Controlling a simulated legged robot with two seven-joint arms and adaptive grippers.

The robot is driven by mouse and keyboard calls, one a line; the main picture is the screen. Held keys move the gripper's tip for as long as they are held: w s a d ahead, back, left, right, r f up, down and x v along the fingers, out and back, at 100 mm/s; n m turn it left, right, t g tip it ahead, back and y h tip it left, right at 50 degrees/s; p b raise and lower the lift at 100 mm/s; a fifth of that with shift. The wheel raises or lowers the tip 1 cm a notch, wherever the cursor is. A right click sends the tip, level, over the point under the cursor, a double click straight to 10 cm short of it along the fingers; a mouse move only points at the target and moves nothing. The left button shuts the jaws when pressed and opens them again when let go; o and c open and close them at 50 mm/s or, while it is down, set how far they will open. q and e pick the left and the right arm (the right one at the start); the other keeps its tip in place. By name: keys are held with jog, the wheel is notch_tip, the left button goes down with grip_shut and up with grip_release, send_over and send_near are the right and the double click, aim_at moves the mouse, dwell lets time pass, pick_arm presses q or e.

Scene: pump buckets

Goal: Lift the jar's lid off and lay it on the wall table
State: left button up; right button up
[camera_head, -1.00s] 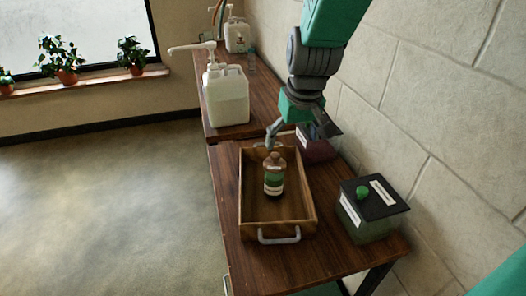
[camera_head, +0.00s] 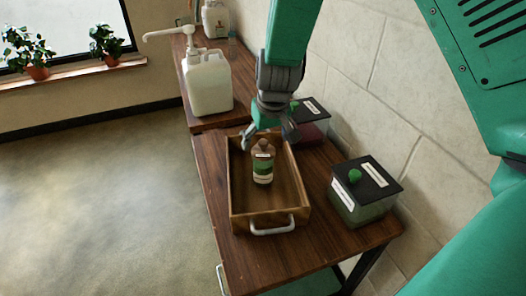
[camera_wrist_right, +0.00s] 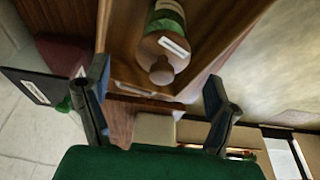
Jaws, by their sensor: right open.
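Two square jars with black lids and green knobs stand on the wooden table along the wall. The near jar (camera_head: 358,207) is greenish, with its lid (camera_head: 367,179) seated on top. The far jar (camera_head: 312,133) is reddish; its lid (camera_head: 315,108) also looks seated, and my right gripper partly hides it. The far lid shows at the left of the right wrist view (camera_wrist_right: 28,86). My right gripper (camera_head: 268,140) is open and empty above the far end of the tray, left of the far jar. My left gripper is not in view.
A wooden tray (camera_head: 270,218) with metal handles holds a brown bottle with a green label (camera_head: 263,168). A white pump jug (camera_head: 207,85) stands on the farther table, with another container (camera_head: 215,20) behind. Bare tabletop (camera_head: 285,262) lies in front of the tray.

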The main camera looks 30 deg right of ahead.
aim_at(264, 143)
jog(key=x, duration=0.3)
jog(key=shift+w+a+f, duration=0.15)
jog(key=shift+w+f, duration=0.1)
jog(key=shift+f, duration=0.1)
jog(key=shift+s+r, duration=0.1)
jog(key=c, duration=1)
